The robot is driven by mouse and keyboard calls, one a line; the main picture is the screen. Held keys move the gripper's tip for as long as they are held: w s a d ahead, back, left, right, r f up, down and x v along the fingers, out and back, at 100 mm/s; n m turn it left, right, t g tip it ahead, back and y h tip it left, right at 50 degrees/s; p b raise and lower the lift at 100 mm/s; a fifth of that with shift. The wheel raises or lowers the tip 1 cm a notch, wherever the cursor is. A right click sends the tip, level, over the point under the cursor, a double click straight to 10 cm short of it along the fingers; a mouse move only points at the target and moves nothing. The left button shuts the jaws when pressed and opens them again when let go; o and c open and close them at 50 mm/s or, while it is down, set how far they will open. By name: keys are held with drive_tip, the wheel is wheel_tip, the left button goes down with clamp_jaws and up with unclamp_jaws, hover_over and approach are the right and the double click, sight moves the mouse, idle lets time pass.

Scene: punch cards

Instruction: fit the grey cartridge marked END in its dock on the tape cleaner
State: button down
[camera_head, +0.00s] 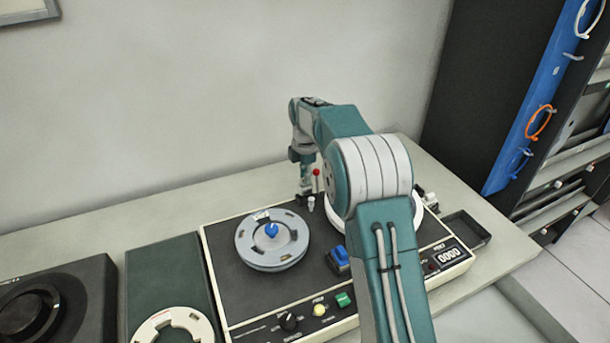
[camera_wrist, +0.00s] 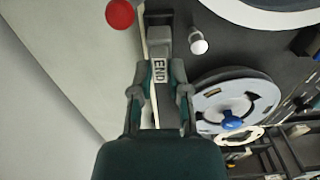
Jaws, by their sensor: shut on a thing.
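The grey cartridge (camera_wrist: 160,70) marked END is between my gripper's fingers in the wrist view. My gripper (camera_wrist: 159,88) is shut on it, one finger on each side. In the head view my gripper (camera_head: 306,192) is low over the back edge of the tape cleaner (camera_head: 225,262), behind the grey reel. The cartridge's far end meets a dark block (camera_wrist: 158,18) at the cleaner's edge, which may be the dock. I cannot tell whether the cartridge is seated or only above it. In the head view the arm and gripper largely hide that spot.
A red ball knob (camera_wrist: 120,13) stands close to the cartridge, with a pale post (camera_wrist: 198,42) on the other side. A grey reel with blue hub (camera_head: 272,245) is on the cleaner. A dark tray (camera_head: 466,229) lies at the right. A wall is behind the table.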

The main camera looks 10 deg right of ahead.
drive_tip(key=shift+f, duration=1.5)
idle(0.4)
drive_tip(key=c, duration=0.5)
unclamp_jaws()
drive_tip(key=shift+c, duration=0.2)
drive_tip(key=shift+c, duration=0.9)
drive_tip(key=shift+r, duration=3.95)
